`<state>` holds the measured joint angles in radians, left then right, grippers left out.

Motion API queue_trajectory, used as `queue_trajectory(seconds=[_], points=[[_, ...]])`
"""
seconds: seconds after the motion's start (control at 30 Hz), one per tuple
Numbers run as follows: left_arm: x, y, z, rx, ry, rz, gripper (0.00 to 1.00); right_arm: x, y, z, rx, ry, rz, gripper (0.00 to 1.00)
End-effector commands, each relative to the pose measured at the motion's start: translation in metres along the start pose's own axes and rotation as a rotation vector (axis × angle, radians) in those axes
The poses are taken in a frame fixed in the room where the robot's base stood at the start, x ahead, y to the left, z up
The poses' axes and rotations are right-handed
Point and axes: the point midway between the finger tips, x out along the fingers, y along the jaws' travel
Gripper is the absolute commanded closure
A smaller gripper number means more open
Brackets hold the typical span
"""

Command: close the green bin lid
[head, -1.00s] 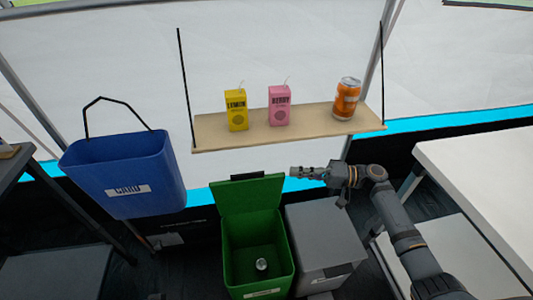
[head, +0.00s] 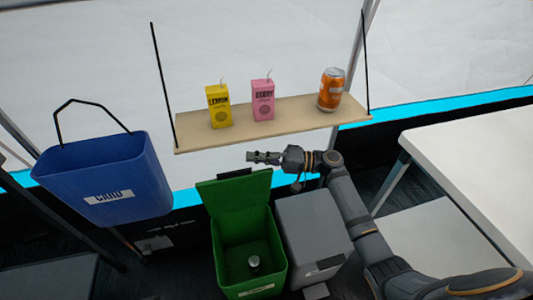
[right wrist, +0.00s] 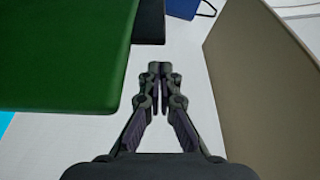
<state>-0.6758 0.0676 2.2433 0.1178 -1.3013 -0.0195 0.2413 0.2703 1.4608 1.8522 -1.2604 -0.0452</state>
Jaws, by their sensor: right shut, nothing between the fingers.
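The green bin (head: 250,255) stands on the floor with its lid (head: 235,195) raised upright at the back. A dark handle (head: 234,173) runs along the lid's top edge. My right gripper (head: 252,157) is shut and empty, above and just behind the lid's top edge in the head view, pointing left. In the right wrist view the shut fingers (right wrist: 160,68) are beside the green lid (right wrist: 70,55), with a visible gap between them. My left gripper is out of view.
A grey closed bin (head: 315,235) stands right of the green one. A hanging shelf (head: 290,113) above holds a yellow carton (head: 219,106), a pink carton (head: 263,100) and an orange can (head: 331,90). A blue bin (head: 105,180) hangs left. A white table (head: 480,160) stands right.

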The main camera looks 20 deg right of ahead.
Motion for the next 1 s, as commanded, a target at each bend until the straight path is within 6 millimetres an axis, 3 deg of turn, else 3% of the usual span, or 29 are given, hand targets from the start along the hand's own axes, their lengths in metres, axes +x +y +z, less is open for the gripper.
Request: queue_trajectory(seconds=[0.23,1.0], points=[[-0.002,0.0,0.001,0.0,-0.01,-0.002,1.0,-0.007,-0.001,0.02,-0.001,0.0,-0.002,1.0],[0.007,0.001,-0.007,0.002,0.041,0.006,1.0,-0.002,0.001,0.025,-0.028,0.0,-0.013,1.0]])
